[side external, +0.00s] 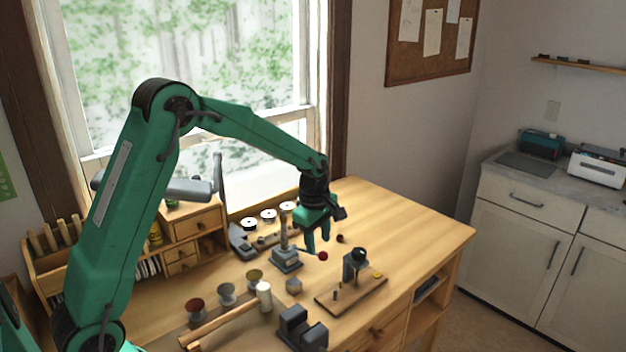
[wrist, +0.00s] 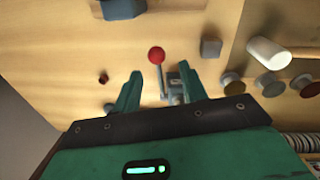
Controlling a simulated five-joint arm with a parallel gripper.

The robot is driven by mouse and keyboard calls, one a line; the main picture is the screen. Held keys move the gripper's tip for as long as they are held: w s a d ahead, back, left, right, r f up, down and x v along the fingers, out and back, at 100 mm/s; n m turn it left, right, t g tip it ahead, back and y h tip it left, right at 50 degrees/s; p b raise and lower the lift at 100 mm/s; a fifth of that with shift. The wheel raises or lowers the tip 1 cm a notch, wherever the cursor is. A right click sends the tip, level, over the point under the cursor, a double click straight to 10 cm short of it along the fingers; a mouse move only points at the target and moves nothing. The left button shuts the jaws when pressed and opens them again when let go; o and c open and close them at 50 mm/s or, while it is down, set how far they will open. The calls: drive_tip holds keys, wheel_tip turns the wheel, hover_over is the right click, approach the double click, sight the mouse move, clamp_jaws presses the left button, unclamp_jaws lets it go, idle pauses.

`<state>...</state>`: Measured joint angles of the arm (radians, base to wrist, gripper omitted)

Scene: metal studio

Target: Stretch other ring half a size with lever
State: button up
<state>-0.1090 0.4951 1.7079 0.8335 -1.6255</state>
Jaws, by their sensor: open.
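The ring stretcher is a grey base (side external: 286,262) with an upright post, standing on the wooden bench. Its lever ends in a red knob (side external: 322,256), which also shows in the wrist view (wrist: 156,54). My gripper (side external: 317,246) points down just above the lever, open and empty. In the wrist view the fingers (wrist: 159,78) lie on either side of the lever arm, with the knob a little beyond the tips. I cannot tell if either finger touches the lever. I cannot make out a ring on the post. A small yellow piece (side external: 377,274) lies on a wooden board.
The board (side external: 335,302) carries a dark grey fixture (side external: 355,262). A dark block (side external: 300,328) sits in front. The bench's right rear (side external: 400,215) is clear.

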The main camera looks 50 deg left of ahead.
drive_tip(key=shift+w+r, duration=0.1)
drive_tip(key=c, duration=0.7)
drive_tip(key=shift+w, duration=0.15)
clamp_jaws()
drive_tip(key=w+a+r+n+g, duration=0.2)
drive_tip(key=w+r+n+g, duration=0.3)
drive_tip(key=r+n, duration=0.6)
drive_tip(key=w+n, duration=0.1)
drive_tip(key=n, duration=0.3)
drive_tip(key=shift+w+a+r+n+g+h, duration=0.2)
drive_tip(key=shift+n+g+h, duration=0.1)
drive_tip(key=shift+h, duration=0.1)
